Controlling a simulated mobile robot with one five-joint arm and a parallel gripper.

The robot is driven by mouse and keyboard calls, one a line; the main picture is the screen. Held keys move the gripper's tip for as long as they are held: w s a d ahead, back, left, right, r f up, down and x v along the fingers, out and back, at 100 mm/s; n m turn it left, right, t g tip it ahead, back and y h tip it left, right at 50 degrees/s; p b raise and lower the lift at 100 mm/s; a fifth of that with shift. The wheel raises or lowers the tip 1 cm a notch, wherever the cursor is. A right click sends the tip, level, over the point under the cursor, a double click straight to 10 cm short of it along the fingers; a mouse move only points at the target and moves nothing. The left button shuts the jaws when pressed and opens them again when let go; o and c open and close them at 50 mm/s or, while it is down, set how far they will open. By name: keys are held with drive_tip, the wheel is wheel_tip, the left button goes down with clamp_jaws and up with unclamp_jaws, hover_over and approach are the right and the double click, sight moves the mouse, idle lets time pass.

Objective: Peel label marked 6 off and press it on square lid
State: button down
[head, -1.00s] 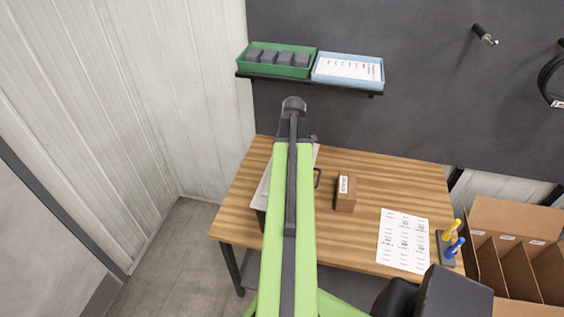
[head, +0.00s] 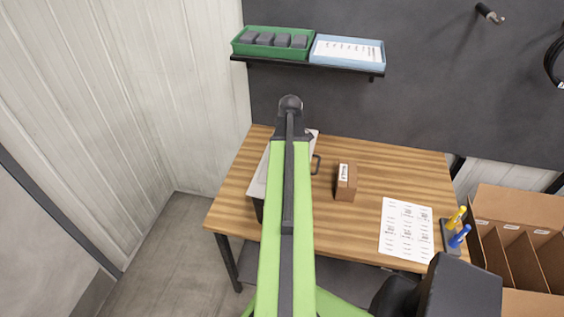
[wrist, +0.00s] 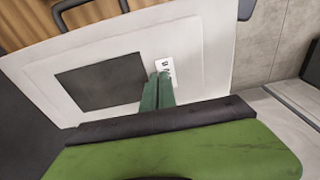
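In the wrist view my gripper (wrist: 158,92) has its two dark green fingers close together. A small white label (wrist: 165,67) with dark print shows at the fingertips and seems pinched there; its lower part is hidden and I cannot read its mark. Beyond it is a pale square panel (wrist: 190,42), seemingly the square lid, with a dark rectangle (wrist: 100,80) to the left of the label. I cannot tell whether the label touches the panel. In the head view the pale-topped unit (head: 258,183) is mostly behind my arm, and the gripper is hidden.
A brown box (head: 345,190) with a white tag stands on the wooden table (head: 385,175). A printed sheet (head: 407,230) lies right of it, beside yellow and blue pens. A shelf holds a green tray (head: 236,47) and a blue tray (head: 346,60) with a label strip.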

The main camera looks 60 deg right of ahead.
drive_tip(key=shift+f+b, duration=0.45)
idle(0.6)
drive_tip(key=c, duration=1.6)
unclamp_jaws()
drive_tip(key=shift+r, duration=0.1)
wheel_tip(320, 180, up, 7)
drive_tip(key=p, duration=0.7)
